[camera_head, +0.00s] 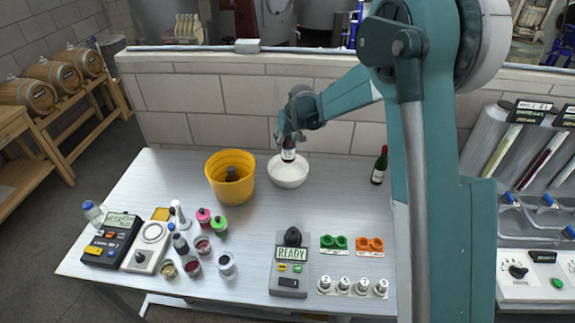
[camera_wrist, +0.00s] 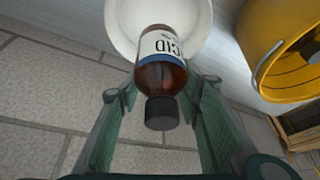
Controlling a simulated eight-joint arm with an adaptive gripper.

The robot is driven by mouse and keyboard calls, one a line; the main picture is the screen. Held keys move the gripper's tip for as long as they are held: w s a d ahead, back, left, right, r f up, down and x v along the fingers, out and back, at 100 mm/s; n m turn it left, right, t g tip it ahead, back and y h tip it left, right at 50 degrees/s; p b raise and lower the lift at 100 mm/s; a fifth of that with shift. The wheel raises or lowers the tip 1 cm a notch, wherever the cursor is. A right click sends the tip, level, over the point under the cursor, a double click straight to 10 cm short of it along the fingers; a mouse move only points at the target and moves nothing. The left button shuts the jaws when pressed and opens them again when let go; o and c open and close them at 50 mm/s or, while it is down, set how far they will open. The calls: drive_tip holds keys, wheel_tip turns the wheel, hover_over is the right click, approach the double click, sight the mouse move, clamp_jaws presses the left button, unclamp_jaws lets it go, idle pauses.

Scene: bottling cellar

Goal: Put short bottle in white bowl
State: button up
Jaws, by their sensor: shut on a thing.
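The short bottle is brown with a dark cap and a white label reading "ACID"; it shows in the head view (camera_head: 288,155) and the wrist view (camera_wrist: 165,75). My gripper (camera_head: 289,138) is shut on it, with a finger on each side in the wrist view (camera_wrist: 160,95). The white bowl (camera_head: 288,178) stands on the table below the bottle, and its inside shows past the bottle in the wrist view (camera_wrist: 125,18). The bottle's lower end overlaps the bowl's back part in the head view. I cannot tell whether it touches the bowl.
A yellow bucket (camera_head: 213,182) with a dark item inside stands just left of the bowl. A dark green bottle (camera_head: 380,165) stands to the right. Small jars and instruments crowd the front left. A block wall (camera_head: 220,129) runs behind the metal table (camera_head: 262,217).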

sight(291, 147)
drive_tip(key=shift+f, duration=2.9)
drive_tip(key=shift+f, duration=0.1)
drive_tip(key=shift+f, duration=1.75)
drive_tip(key=shift+f+b, duration=0.1)
drive_tip(key=shift+b, duration=0.25)
drive_tip(key=o, duration=1.1)
drive_tip(key=shift+o, duration=0.2)
drive_tip(key=shift+p+v, duration=0.4)
drive_tip(key=shift+v, duration=5.7)
drive_tip(key=shift+w, duration=0.1)
